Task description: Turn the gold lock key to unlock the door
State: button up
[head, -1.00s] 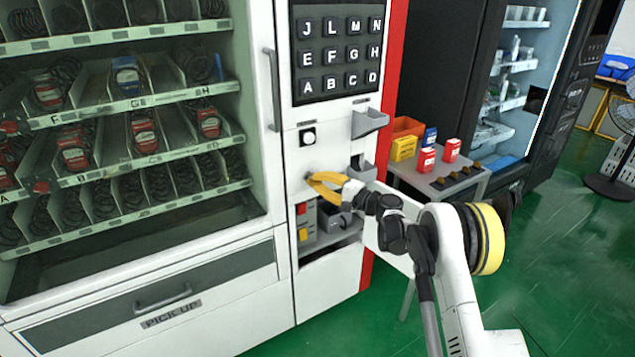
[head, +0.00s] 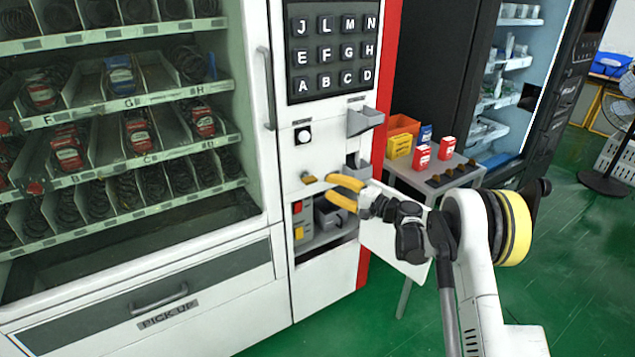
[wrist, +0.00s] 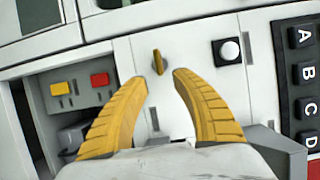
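The gold lock key (head: 309,179) sticks out of the white front panel of the vending machine, below a round white button. In the wrist view the key (wrist: 157,62) stands roughly upright in the picture, just beyond and between my fingertips. My gripper (head: 331,186) has yellow fingers and is open, to the right of the key in the head view. In the wrist view my gripper (wrist: 154,82) has a clear gap between its fingers and holds nothing. The key appears apart from both fingers.
An open recess with red and yellow buttons (head: 298,221) lies below the key. A grey tray (head: 365,120) juts out above my gripper. A white panel (head: 385,243) sticks out under my arm. A small table (head: 466,178) with boxes stands right.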

jog(key=v, duration=0.5)
